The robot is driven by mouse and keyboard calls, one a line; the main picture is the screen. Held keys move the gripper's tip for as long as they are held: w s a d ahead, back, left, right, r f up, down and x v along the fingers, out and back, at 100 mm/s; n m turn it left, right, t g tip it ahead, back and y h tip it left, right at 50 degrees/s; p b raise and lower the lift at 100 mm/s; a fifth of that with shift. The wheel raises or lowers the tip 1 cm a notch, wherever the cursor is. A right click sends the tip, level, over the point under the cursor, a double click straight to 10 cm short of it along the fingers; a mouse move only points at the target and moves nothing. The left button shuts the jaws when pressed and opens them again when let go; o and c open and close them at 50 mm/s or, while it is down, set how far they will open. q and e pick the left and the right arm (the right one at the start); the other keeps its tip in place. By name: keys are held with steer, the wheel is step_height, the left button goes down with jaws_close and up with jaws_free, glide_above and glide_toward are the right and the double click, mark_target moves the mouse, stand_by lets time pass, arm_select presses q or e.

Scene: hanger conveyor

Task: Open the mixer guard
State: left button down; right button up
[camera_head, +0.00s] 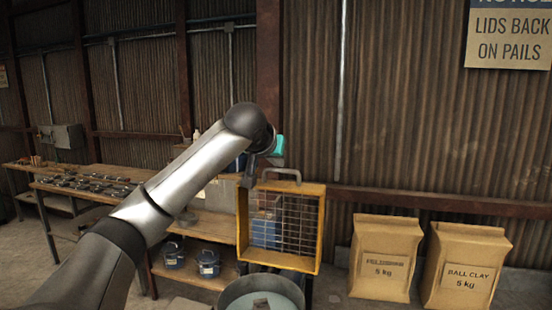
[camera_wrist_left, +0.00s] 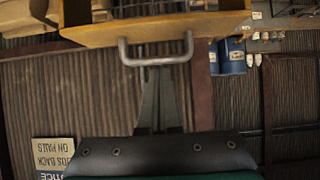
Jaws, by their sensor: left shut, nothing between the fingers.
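The mixer guard (camera_head: 321,230) is a yellow frame with wire mesh and a grey bar handle (camera_head: 283,172) on its top edge. It stands upright above the round mixer tub (camera_head: 232,293), which is partly cut off at the bottom of the head view. My left gripper (camera_head: 249,180) is shut and empty, pointing down beside the handle's left end. In the left wrist view, its closed fingers (camera_wrist_left: 159,80) point at the handle (camera_wrist_left: 155,60); I cannot tell if they touch it. My right gripper is not in view.
Two paper bags, one marked Ball Clay (camera_head: 462,270), stand on the right by the corrugated wall. A wooden bench (camera_head: 205,222) with blue pails (camera_head: 207,264) below is behind my left arm. Another workbench (camera_head: 70,190) holds small parts at the far left.

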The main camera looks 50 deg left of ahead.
arm_select(q)
steer(key=shift+w+a+r+p, duration=0.25)
steer(key=shift+w+r+p, duration=0.1)
steer(key=shift+w+r, duration=0.15)
steer(key=b+v, duration=0.2)
steer(key=v, duration=0.8)
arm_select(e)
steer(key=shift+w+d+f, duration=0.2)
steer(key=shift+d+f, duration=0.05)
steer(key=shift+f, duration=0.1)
arm_select(q)
steer(key=shift+f, duration=0.2)
